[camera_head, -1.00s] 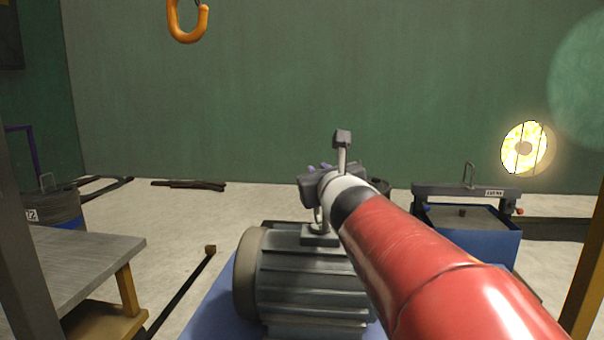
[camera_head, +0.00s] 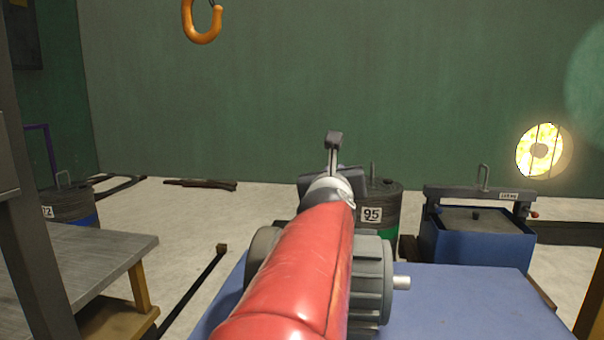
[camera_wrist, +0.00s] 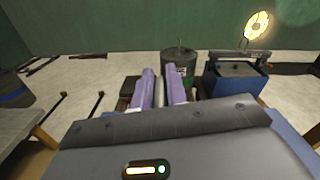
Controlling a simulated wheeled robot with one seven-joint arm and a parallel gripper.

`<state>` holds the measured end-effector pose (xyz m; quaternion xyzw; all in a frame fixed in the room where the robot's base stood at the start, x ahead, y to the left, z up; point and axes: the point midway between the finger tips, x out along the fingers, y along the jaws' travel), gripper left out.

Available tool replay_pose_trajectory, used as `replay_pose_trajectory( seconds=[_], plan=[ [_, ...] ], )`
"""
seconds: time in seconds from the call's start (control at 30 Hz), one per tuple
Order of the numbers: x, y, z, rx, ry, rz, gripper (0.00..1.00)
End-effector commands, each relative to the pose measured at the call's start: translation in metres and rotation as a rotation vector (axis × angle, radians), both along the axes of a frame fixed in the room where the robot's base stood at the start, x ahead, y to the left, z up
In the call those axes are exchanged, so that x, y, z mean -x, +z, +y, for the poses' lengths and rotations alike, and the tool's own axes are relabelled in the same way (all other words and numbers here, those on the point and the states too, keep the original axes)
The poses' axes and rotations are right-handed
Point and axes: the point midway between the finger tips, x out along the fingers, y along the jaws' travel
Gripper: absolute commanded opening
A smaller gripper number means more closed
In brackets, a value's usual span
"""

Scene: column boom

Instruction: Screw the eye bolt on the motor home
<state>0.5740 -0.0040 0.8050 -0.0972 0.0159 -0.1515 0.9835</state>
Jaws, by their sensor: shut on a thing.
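The grey finned motor (camera_head: 372,290) sits on the blue tabletop, its shaft pointing right. My red arm covers much of it in the head view. My gripper (camera_wrist: 161,82) is above the motor's top. In the wrist view its two purple fingers are close together with a thin pale piece between them. This fits the eye bolt, but its ring and thread cannot be made out, nor how far it sits in the motor. In the head view my arm hides the fingers and the bolt.
The blue tabletop (camera_head: 460,300) is clear right of the motor. Behind stand a drum marked 95 (camera_head: 385,200) and a blue box (camera_head: 475,245) with a lifting bar. A grey bench (camera_head: 90,265) is at left. An orange hook (camera_head: 202,30) hangs above, and a lamp (camera_head: 540,150) glows at right.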

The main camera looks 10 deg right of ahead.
Motion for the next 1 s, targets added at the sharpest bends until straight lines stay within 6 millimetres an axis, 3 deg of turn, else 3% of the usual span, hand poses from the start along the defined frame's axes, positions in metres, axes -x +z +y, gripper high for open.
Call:
replay_pose_trajectory(
  seconds=[0.67,0.7,0.8,1.0],
  plan=[
    [0.0008,0.0039,-0.0019,0.002,-0.034,-0.005,0.00],
    [0.0008,0.0038,-0.0020,0.002,-0.034,-0.005,0.18],
    [0.0007,0.0032,-0.0020,0.001,-0.034,-0.004,0.31],
    [0.0005,0.0018,-0.0013,0.001,-0.032,-0.002,0.34]
  ],
)
